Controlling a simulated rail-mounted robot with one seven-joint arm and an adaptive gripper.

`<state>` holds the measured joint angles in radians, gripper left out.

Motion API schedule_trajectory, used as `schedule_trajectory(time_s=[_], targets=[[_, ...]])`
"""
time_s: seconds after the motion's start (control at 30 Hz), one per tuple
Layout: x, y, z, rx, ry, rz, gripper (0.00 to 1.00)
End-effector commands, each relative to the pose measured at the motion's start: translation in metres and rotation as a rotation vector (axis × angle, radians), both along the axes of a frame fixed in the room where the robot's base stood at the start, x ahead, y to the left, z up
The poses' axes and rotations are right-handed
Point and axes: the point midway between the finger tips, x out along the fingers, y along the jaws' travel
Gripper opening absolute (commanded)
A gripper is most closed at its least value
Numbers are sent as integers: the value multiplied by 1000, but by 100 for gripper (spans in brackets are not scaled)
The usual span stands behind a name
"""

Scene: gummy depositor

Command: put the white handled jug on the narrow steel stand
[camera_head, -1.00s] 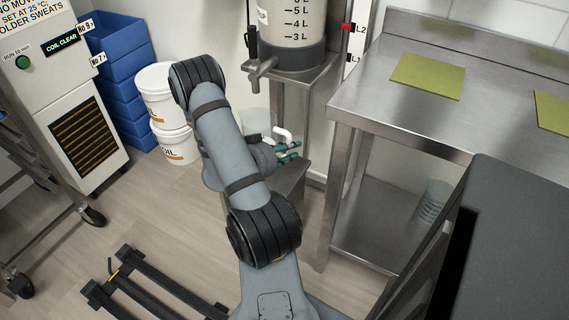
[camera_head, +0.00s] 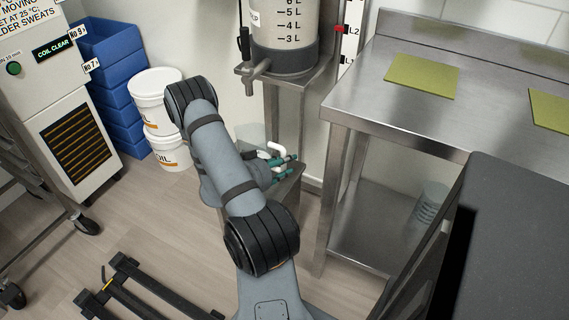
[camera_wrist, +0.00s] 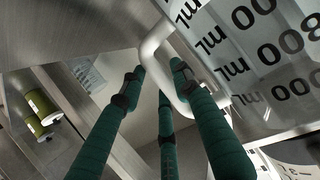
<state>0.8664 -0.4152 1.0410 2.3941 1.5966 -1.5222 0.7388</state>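The white handled jug (camera_head: 250,134) is a translucent vessel, mostly hidden behind my arm in the head view; its white handle (camera_head: 275,149) shows at the fingers. My gripper (camera_head: 289,163) has teal fingers. In the wrist view, its fingers (camera_wrist: 155,75) sit on both sides of the handle (camera_wrist: 152,50), shut on it. The jug's wall with mL markings (camera_wrist: 265,50) fills the upper right there. The narrow steel stand (camera_head: 288,190) is low, below the gripper and under the tank. Whether the jug's base touches it is hidden.
A tank with a spout (camera_head: 262,68) stands above on a steel frame. A steel table (camera_head: 350,105) with green mats is close on the right. White buckets (camera_head: 155,88) and blue crates (camera_head: 118,45) are at the left.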

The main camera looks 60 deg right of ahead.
Motion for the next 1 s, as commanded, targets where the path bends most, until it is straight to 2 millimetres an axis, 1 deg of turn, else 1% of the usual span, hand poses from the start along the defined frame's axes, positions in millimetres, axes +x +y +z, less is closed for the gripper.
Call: schedule_trajectory(time_s=[0.03,0.13,0.37,0.47,0.57,0.9,0.97,1.0], targets=[[0,0,0,0,0,0,36],[0,0,0,0,0,0,41],[0,0,0,0,0,0,41],[0,0,5,0,0,0,41],[3,11,8,1,1,4,41],[12,77,37,0,0,5,41],[12,86,41,0,1,5,41],[13,92,46,0,3,6,41]])
